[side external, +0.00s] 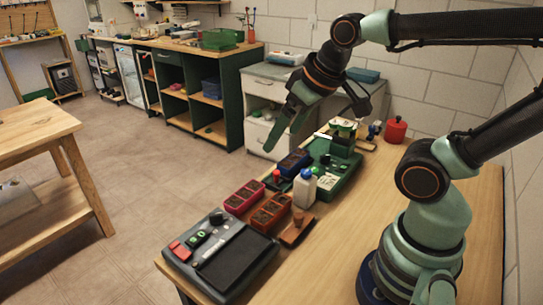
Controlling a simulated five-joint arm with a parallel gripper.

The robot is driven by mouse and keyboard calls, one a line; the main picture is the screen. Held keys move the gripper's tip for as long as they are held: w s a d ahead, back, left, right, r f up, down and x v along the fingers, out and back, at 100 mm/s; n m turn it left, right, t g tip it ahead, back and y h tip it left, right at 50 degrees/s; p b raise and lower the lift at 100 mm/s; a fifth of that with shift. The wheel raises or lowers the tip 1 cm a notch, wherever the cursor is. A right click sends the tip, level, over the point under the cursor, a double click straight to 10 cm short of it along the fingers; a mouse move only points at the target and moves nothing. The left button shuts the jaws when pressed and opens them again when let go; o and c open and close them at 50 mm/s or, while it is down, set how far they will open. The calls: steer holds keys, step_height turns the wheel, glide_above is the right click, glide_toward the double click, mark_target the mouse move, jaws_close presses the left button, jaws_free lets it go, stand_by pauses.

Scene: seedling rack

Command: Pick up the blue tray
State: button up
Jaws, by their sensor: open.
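The blue tray (294,163) is a small dark blue seedling tray with dark contents. It sits on the wooden workbench, just left of a green machine. My gripper (284,138) is above the tray in this view, fingers pointing down and to the left. It is open and empty, apart from the tray. The exact height of the gripper over the tray is hard to judge.
A red knobbed item (276,180) and a white bottle (304,188) stand close in front of the blue tray. The green machine (345,180) is beside it. A pink tray (244,197), an orange tray (270,213) and a grey device (218,256) lie nearer.

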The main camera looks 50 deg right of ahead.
steer(key=w+d+m+g, duration=0.1)
steer(key=w+d+m, duration=0.3)
steer(key=m+g, duration=0.5)
steer(key=m, duration=0.9)
glide_above(294, 158)
step_height(294, 158, down, 10)
step_height(294, 158, down, 12)
steer(key=shift+r, duration=0.15)
jaws_close()
